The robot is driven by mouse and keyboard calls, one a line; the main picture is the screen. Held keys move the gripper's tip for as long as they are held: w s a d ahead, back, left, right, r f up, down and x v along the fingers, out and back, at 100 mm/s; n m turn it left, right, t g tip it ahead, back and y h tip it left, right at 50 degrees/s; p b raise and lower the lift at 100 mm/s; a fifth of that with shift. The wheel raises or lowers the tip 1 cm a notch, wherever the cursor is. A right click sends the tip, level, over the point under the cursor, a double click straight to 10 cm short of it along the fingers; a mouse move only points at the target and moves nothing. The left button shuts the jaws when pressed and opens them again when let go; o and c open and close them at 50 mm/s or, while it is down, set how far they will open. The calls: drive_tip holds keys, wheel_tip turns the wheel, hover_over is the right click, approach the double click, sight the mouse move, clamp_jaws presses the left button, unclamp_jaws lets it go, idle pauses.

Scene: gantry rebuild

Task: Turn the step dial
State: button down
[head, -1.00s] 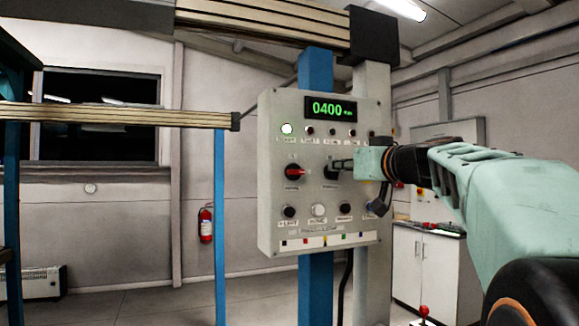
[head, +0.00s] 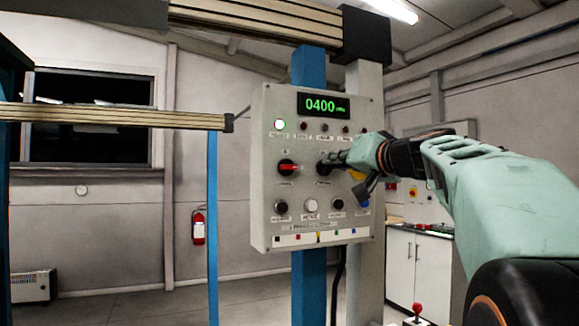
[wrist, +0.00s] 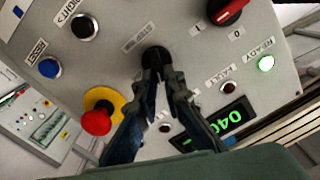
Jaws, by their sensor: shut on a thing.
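The step dial (head: 323,168) is a black knob in the right half of the grey control panel's middle row. It also shows in the wrist view (wrist: 154,56), upper middle, between my fingertips. My gripper (head: 332,159) reaches in from the right. In the wrist view its two dark fingers (wrist: 163,77) close on the dial from both sides. The fingers hide part of the dial, so I cannot read its pointer. The green display (head: 323,105) at the top of the panel reads 0400.
A red-marked selector (head: 288,168) sits left of the dial. A red mushroom button on a yellow disc (wrist: 97,121) is close to my gripper. A row of buttons, including a white one (head: 311,205), lies below. A green lamp (head: 280,125) is lit.

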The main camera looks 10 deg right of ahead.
drive_tip(key=shift+d+f+m, duration=0.1)
drive_tip(key=shift+d+m, duration=0.05)
drive_tip(key=shift+m, duration=0.8)
drive_tip(key=shift+d+m, duration=0.1)
drive_tip(key=shift+m, duration=0.85)
drive_tip(key=c, duration=2)
unclamp_jaws()
drive_tip(key=shift+c, duration=0.2)
drive_tip(key=shift+r, duration=4.95)
